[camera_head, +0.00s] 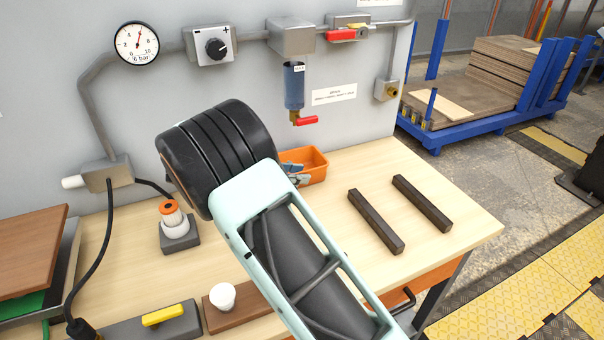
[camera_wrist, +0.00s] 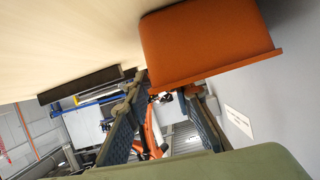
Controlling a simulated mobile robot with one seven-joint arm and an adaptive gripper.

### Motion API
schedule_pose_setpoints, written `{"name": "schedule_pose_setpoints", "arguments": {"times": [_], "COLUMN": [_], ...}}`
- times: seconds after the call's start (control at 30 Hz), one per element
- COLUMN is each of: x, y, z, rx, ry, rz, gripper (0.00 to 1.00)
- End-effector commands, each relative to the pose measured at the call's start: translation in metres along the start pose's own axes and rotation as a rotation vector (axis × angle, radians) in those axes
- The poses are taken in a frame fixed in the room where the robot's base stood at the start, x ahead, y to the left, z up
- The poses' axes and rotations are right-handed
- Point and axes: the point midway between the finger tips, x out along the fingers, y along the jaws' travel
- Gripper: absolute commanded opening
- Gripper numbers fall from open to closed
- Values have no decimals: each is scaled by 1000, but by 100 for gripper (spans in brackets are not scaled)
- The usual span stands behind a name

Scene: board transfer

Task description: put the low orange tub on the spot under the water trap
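The low orange tub (camera_head: 313,164) stands on the bench near the back wall, below and slightly right of the water trap (camera_head: 294,87) in the head view. It also shows large in the wrist view (camera_wrist: 205,45). My gripper (camera_head: 292,170) is at the tub's left end, and my arm hides part of that side. In the wrist view my gripper (camera_wrist: 165,100) has its two fingers apart, with background between them and the tub's rim close to the tips. I cannot tell whether they touch it. No marked spot under the trap is visible.
Two dark bars (camera_head: 376,221) lie on the bench right of the tub. A white-and-orange filter part (camera_head: 174,222) stands at left. A white cup (camera_head: 223,296) and a yellow-handled block (camera_head: 165,315) are in front. The trap's red valve handle (camera_head: 307,121) hangs above the tub.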

Motion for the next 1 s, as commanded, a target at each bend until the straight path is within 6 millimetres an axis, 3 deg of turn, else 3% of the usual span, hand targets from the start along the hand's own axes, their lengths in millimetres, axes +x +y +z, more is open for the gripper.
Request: {"name": "schedule_pose_setpoints", "arguments": {"times": [0.2, 0.4, 0.63, 1.0], "x": [-52, -86, -100, -96], "y": [-1, 0, 0, 4], "z": [1, 1, 1, -4], "rx": [0, 0, -1, -7], "ry": [-1, 0, -1, -20], "rz": [-4, -3, 0, 18], "gripper": [22, 22, 22, 22]}}
